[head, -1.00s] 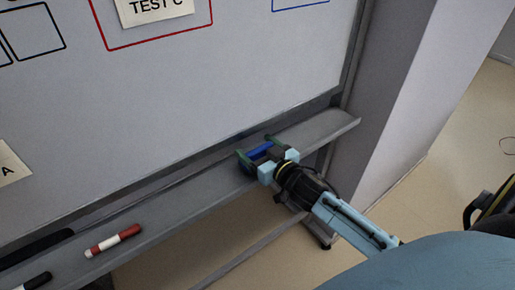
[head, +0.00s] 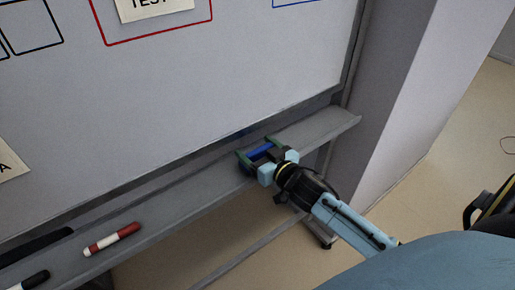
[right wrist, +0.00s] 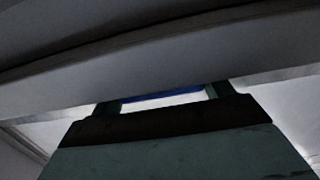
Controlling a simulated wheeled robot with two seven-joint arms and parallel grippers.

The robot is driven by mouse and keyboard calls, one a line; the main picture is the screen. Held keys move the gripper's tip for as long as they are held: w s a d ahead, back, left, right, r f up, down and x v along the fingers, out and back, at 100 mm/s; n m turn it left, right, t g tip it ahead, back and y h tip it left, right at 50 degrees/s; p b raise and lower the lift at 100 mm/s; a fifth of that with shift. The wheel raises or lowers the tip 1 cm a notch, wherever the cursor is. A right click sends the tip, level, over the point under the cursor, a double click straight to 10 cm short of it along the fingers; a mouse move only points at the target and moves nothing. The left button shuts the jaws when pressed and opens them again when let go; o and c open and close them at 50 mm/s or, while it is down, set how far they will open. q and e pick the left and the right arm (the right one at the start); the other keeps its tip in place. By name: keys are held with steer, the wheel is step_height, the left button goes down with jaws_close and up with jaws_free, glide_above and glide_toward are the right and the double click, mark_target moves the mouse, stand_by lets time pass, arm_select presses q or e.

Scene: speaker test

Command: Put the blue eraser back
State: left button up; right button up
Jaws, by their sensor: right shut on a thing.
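The blue eraser (head: 261,151) is a blue bar held between the two dark green fingers of my right gripper (head: 257,150). The gripper is at the right part of the grey whiteboard tray (head: 190,196), close to the board's lower edge. I cannot tell whether the eraser touches the tray. In the right wrist view, a blue edge of the eraser (right wrist: 160,96) shows between the fingers (right wrist: 163,100), above a pale strip. My left gripper is not in view.
A red and white marker (head: 112,239) lies on the tray to the left. A black and white marker (head: 32,281) lies at the lower left. A dark object (head: 35,246) lies behind them. The whiteboard (head: 200,90) rises behind the tray, and a grey pillar (head: 405,90) stands at right.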

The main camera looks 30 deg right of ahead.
steer(key=o, duration=1)
steer(key=shift+o, duration=0.2)
steer(key=s+d+r, duration=0.1)
steer(key=s, duration=1.2)
steer(key=shift+s, duration=0.15)
